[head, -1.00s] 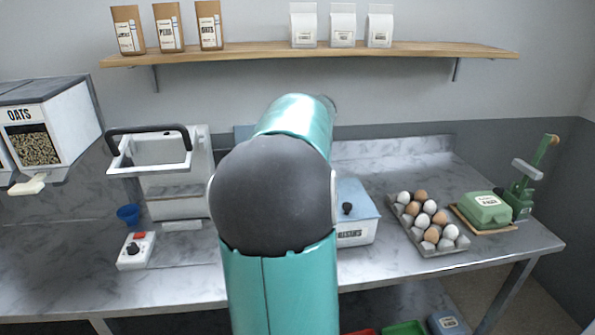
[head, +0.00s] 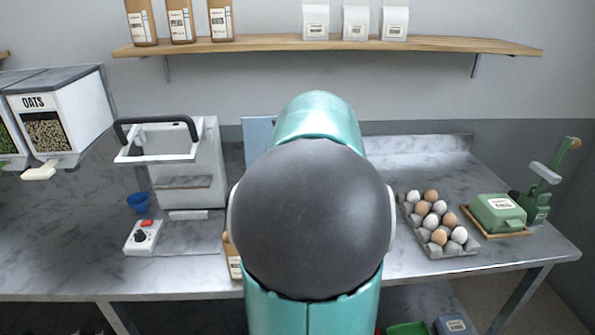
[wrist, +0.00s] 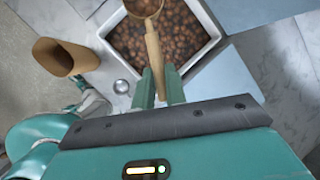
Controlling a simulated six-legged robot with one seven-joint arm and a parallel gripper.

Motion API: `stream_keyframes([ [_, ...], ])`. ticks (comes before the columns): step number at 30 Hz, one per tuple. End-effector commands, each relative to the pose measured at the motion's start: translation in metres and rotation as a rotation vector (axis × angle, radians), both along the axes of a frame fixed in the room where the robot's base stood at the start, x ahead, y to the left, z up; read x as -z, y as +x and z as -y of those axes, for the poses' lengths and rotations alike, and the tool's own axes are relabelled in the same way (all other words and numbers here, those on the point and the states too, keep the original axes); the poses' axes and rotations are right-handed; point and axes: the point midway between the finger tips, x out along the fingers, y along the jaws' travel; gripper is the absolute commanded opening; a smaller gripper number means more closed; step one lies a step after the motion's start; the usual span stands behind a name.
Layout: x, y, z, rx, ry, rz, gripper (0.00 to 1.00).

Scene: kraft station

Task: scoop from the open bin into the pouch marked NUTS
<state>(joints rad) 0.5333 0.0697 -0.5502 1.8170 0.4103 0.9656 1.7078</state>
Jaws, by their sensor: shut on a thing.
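In the wrist view my gripper (wrist: 161,84) is shut on the wooden handle (wrist: 153,48) of a scoop. The scoop's bowl (wrist: 146,5) is at the top edge of the picture, over the open bin, with brown pieces in it. The open bin (wrist: 213,32) has a pale rim and is full of brown nuts. An open brown pouch (wrist: 67,57) stands left of the bin, apart from the scoop. A brown pouch also shows partly in the head view (head: 233,262), its label mostly hidden. My arm hides the gripper and bin there.
An egg tray (head: 436,225), a green box (head: 497,213) and a green tool (head: 545,190) stand on the right. Pouches line the shelf (head: 330,45).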

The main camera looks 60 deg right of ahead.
Motion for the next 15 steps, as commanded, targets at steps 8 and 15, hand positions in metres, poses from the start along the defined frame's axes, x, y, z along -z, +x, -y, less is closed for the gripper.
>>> stream_keyframes([
  [8,0.000,-0.007,-0.022,-0.003,0.000,0.001,0.00],
  [15,0.001,-0.012,-0.040,-0.003,0.000,0.001,0.00],
])
